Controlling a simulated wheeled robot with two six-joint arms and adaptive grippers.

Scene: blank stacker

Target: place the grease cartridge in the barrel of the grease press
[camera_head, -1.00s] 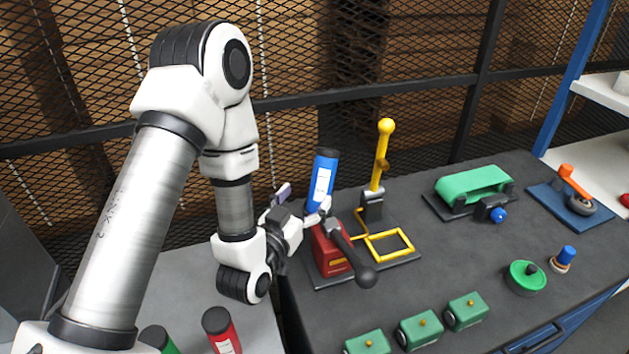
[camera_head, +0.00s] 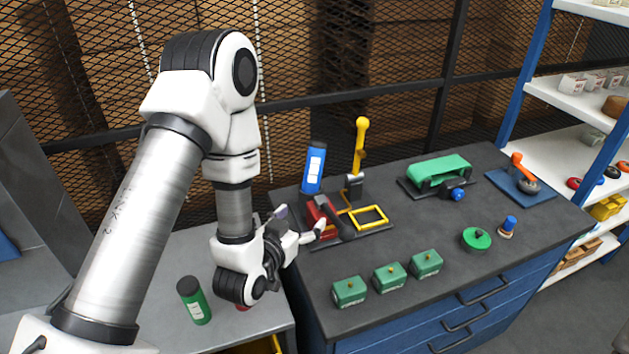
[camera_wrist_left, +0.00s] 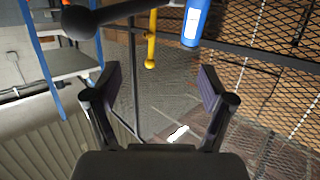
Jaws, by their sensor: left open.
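The blue grease cartridge (camera_head: 313,172), with a white label and dark top, stands nearly upright at the back of the red grease press (camera_head: 313,213). I cannot tell how its lower end sits in the barrel. The press has a dark lever ending in a black ball. My left gripper (camera_head: 300,222) is in front of the press and partly covers it. In the left wrist view its jaws (camera_wrist_left: 154,78) are open and empty, apart from the cartridge (camera_wrist_left: 193,22) and the black ball (camera_wrist_left: 78,22) at the top. My right gripper is not in view.
A green cartridge (camera_head: 194,300) stands on the light table, with a red one (camera_head: 243,308) mostly hidden behind my wrist. A yellow lever (camera_head: 360,145) rises beside the press. Several green boxes (camera_head: 390,277) line the dark bench's front. A mesh fence (camera_head: 350,60) stands behind.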

